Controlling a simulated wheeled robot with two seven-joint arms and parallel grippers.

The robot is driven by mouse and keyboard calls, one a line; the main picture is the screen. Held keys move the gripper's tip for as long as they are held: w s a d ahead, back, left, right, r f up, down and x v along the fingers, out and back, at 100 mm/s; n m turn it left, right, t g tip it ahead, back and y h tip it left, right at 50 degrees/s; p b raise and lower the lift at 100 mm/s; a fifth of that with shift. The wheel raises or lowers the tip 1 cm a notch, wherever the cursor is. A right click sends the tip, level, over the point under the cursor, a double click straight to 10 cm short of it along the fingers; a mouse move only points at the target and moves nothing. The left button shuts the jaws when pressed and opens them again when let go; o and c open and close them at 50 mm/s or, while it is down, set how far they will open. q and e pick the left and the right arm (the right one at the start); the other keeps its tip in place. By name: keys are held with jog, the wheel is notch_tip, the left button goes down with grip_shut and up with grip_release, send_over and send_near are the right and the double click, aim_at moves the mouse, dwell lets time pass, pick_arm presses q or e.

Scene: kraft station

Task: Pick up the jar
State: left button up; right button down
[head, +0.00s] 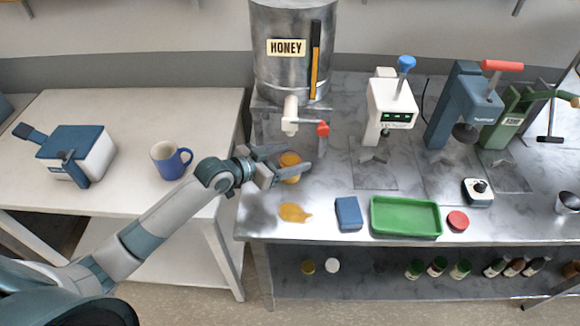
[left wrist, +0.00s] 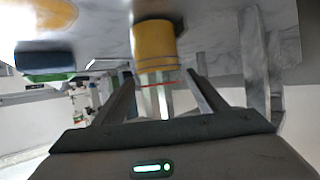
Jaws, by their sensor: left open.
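The jar (head: 290,161) stands on the metal bench below the honey tank's tap, and looks filled with orange-yellow honey. In the left wrist view the jar (left wrist: 156,45) shows just beyond the fingertips, and that picture is upside down. My left gripper (head: 293,165) reaches in from the left, open, with its fingers around or close beside the jar. In the left wrist view the two fingers (left wrist: 162,85) are spread apart with the jar between their lines. Whether they touch it I cannot tell. My right gripper is not in view.
A honey tank (head: 283,75) with tap (head: 291,115) stands above the jar. A honey puddle (head: 294,212), blue sponge (head: 348,213), green tray (head: 405,199) and red lid (head: 457,220) lie in front. A blue mug (head: 170,160) stands on the left table (head: 130,203).

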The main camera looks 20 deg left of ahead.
pick_arm(q)
grip_shut()
jog(key=shift+r, duration=0.15)
jog(key=shift+w+r+b, duration=0.1)
jog(key=shift+r+b, duration=0.45)
jog(key=shift+r, duration=0.2)
jog(key=s+a+r+b, duration=0.1)
jog(key=s+a+b, duration=0.2)
jog(key=s, duration=0.4)
jog(key=s+a+b, duration=0.3)
jog(key=s+a, duration=0.3)
jog(key=s, duration=0.2)
jog(key=shift+s+a+r, duration=0.15)
jog(key=shift+a+r, duration=0.1)
jog(key=shift+r, duration=0.15)
